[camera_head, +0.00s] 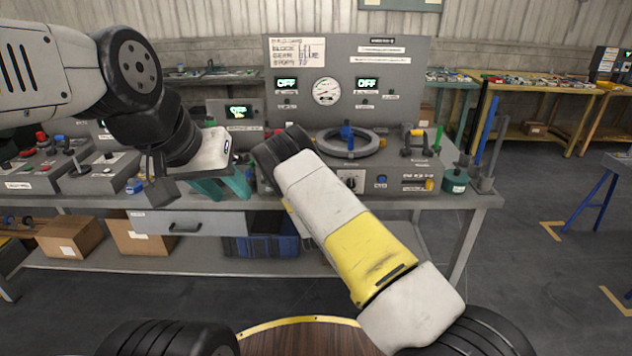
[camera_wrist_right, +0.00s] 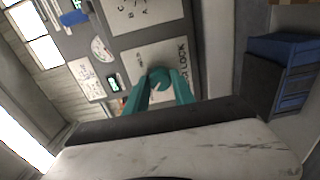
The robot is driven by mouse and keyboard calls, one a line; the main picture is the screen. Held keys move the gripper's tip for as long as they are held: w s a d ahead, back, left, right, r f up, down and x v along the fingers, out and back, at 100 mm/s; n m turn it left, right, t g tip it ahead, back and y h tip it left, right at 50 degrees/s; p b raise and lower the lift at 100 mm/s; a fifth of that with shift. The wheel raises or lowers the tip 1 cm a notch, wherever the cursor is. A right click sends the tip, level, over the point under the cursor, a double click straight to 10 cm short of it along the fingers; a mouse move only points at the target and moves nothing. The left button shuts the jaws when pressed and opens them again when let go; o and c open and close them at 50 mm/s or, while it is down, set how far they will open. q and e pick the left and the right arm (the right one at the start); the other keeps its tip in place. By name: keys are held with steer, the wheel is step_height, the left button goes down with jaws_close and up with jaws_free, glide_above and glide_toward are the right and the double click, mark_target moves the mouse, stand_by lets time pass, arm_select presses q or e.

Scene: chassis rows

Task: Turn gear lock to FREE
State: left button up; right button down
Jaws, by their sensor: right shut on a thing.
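In the right wrist view, the gear lock knob (camera_wrist_right: 159,77) is a round teal-looking knob on a pale plate (camera_wrist_right: 133,62) with "LOCK" lettering. The fingers of my right gripper (camera_wrist_right: 163,84) are on both sides of the knob and shut on it. Which setting the knob points to cannot be told. In the head view, my right arm hides both the lock and the right gripper. My left gripper (camera_head: 223,190) points down at the bench's front edge, with its teal fingers apart and nothing seen between them.
The grey console (camera_head: 432,83) has lit displays, a round gauge (camera_head: 326,92) and a ring wheel (camera_head: 351,143). A selector dial (camera_head: 350,181) is right of my right forearm. Control boxes (camera_head: 97,174) crowd the bench at left. A blue crate (camera_head: 262,245) is below.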

stand_by(0.5)
steer(key=c, duration=1.1)
jaws_free()
steer(key=shift+o, duration=0.2)
steer(key=shift+s, duration=0.1)
